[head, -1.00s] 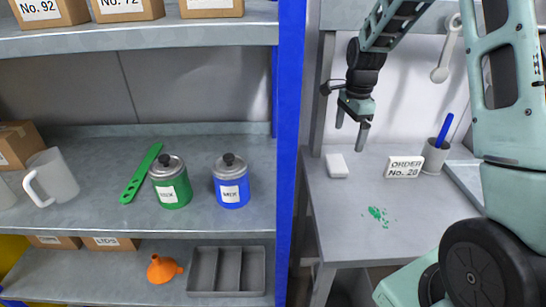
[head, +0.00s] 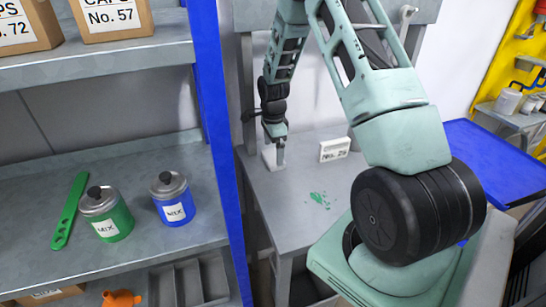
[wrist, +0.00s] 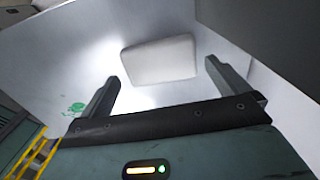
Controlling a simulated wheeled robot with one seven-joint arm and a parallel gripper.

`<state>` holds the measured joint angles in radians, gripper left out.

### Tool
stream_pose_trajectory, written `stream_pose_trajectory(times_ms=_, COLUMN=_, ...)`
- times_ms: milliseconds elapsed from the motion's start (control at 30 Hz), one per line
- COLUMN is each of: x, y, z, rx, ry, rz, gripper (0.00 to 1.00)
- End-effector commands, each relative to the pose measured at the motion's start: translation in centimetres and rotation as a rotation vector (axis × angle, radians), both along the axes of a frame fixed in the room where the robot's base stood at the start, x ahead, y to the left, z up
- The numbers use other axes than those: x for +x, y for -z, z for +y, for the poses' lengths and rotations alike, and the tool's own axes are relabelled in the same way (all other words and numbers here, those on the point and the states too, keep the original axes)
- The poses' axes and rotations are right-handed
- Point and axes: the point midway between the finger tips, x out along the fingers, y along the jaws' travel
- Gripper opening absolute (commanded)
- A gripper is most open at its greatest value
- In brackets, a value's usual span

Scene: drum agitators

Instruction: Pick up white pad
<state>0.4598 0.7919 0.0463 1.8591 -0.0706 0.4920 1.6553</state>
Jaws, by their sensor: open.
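The white pad (wrist: 160,60) lies on the grey table; in the wrist view it shows whole, just beyond and between my fingertips. In the head view the pad (head: 267,158) is partly hidden behind my gripper (head: 276,150), which is low over the table's back left part. My gripper also shows in the wrist view (wrist: 158,78), with its two fingers wide apart and nothing between them. A gap seems to remain between the fingertips and the pad.
A white order sign (head: 334,150) stands on the table (head: 285,210) to the right of the pad. A green smear (head: 320,199) marks the tabletop. A blue shelf post (head: 212,120) stands to the left, beside a green can (head: 106,217) and a blue can (head: 172,202).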

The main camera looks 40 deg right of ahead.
Motion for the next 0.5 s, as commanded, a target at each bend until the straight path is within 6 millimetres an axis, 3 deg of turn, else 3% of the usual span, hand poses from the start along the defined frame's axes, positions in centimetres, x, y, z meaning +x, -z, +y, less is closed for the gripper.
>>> stream_pose_trajectory(times_ms=200, x=0.0, y=2.2, z=0.1, rx=0.002, ry=0.001, rz=0.001, gripper=1.00)
stream_pose_trajectory(times_ms=467, x=0.0, y=2.5, z=0.0, rx=0.001, ry=0.001, rz=0.000, gripper=1.00)
stream_pose_trajectory(times_ms=500, x=0.0, y=2.5, z=0.0, rx=0.001, ry=0.001, rz=0.000, gripper=0.92)
